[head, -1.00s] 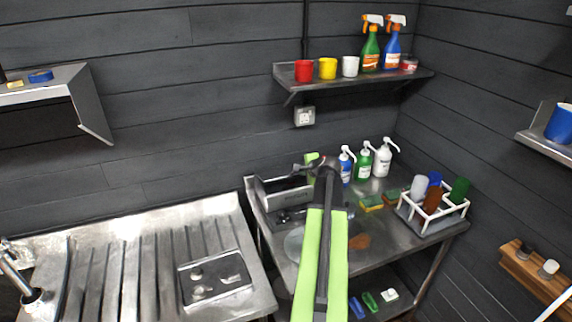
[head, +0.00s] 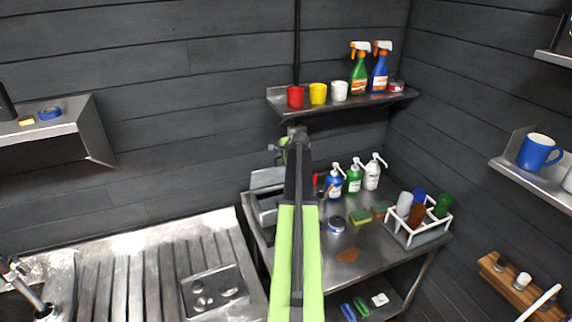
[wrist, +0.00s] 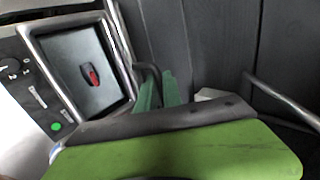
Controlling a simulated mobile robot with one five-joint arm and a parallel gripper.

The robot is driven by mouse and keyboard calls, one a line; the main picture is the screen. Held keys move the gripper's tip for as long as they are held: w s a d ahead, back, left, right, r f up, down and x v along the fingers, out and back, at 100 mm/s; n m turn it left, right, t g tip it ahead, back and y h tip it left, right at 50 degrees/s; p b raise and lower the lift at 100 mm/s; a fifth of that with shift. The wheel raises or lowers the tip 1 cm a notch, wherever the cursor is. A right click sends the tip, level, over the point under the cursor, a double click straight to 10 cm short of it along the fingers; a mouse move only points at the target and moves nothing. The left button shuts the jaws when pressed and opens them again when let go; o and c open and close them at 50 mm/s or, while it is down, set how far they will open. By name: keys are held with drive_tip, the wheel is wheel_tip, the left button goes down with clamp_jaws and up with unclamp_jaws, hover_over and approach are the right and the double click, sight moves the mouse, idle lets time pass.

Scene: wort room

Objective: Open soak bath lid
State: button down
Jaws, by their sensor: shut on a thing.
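The soak bath (head: 266,214) is a metal box at the back left of the steel table, partly hidden by my arm. Its lid (head: 268,178) shows as a grey panel raised and tilted at the back. In the wrist view the bath's bright metal rim (wrist: 72,99) frames a dark interior with a small red and black thing (wrist: 89,76) inside. My gripper (head: 291,138) is up at the lid's right side. In the wrist view its green fingers (wrist: 161,88) are shut around a dark bent bar, seemingly the lid's handle (wrist: 150,68).
A control panel (wrist: 35,90) with a knob, sliders and green light adjoins the bath. A wall shelf (head: 345,104) hangs above.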

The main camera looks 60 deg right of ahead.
drive_tip(key=w+d, duration=0.6)
drive_tip(key=w, duration=0.1)
drive_tip(key=shift+w+r, duration=0.3)
drive_tip(key=shift+r, duration=0.05)
drive_tip(key=shift+d, duration=0.1)
drive_tip(key=c, duration=1.5)
unclamp_jaws()
drive_tip(key=shift+w, duration=0.1)
drive_tip(key=p+v, duration=0.5)
drive_tip(key=v, duration=0.2)
drive_tip(key=shift+a, duration=0.3)
drive_tip(key=shift+r, duration=0.1)
